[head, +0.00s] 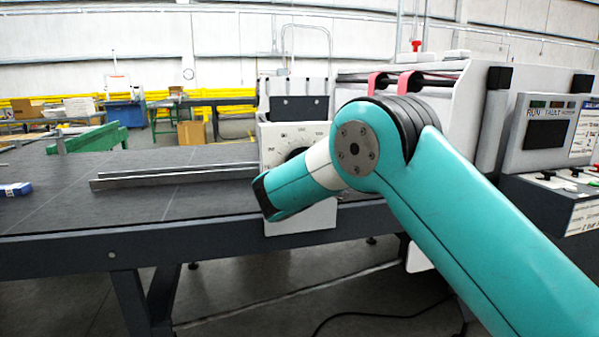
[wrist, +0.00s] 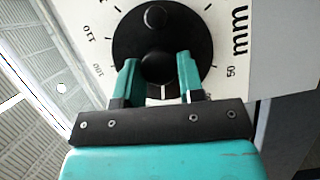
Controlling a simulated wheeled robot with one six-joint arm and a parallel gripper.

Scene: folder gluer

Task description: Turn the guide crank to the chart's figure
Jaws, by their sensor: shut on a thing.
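The guide crank is a black round disc (wrist: 128,45) with a knob near its rim and a round hub (wrist: 158,68) at its middle. My gripper (wrist: 158,78) is shut on the hub in the wrist view, one teal finger on each side. A white mark on the disc shows between the fingers, at the lower side. The white dial plate around it reads 100, 110, 50 and "mm"; other figures are hidden by the fingers. In the head view the dial plate (head: 275,133) stands at the table edge, and my arm covers most of the crank. No chart is readable.
A long metal guide rail (head: 170,178) lies on the dark table (head: 60,205), left of the dial. A control panel (head: 548,125) with RUN and FAULT labels stands at the right, with white label cards (head: 583,216).

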